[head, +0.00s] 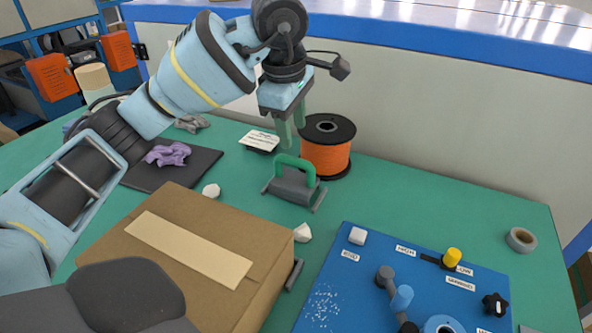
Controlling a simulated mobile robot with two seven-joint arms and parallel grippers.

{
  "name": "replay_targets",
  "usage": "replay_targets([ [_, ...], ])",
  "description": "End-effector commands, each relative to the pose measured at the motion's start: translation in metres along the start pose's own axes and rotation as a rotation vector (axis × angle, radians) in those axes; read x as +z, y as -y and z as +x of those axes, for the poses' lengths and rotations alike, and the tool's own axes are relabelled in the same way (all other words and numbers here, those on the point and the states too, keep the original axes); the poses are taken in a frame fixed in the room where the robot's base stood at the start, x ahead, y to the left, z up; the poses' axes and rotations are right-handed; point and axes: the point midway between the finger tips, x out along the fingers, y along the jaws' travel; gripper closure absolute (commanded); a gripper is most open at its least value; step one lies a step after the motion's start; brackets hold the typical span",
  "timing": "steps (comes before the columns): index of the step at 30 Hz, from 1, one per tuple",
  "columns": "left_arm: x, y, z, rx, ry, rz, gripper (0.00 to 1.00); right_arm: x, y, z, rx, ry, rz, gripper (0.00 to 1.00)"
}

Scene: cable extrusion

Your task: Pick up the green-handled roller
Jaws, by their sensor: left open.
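The green-handled roller (294,184) stands on the green table near the middle of the head view. It has a green arched handle on a dark grey base. My left gripper (291,134) hangs just above the roller, pointing down. Its two greenish fingers are apart with nothing visible between them. The fingertips appear a little above the handle, not clearly touching it. My right gripper is not in view.
An orange cable spool (326,148) stands right behind the roller. A cardboard box (190,245) lies in front left. A blue panel (345,290) with knobs is at front right. A tape roll (521,240) lies far right. A purple cloth (167,154) lies on a dark mat.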

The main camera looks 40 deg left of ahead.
Motion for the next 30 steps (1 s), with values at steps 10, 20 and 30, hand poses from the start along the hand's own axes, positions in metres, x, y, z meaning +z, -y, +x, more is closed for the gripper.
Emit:
replay_targets([
  [10, 0.0, 0.0, 0.024, -0.002, -0.001, 0.0, 0.57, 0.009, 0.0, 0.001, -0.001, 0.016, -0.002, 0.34],
  [20, 0.0, 0.0, 0.037, -0.003, 0.0, 0.001, 0.57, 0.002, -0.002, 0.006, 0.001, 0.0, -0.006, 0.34],
  [30, 0.0, 0.0, 0.079, -0.001, -0.001, 0.0, 0.57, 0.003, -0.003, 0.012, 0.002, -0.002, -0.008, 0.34],
])
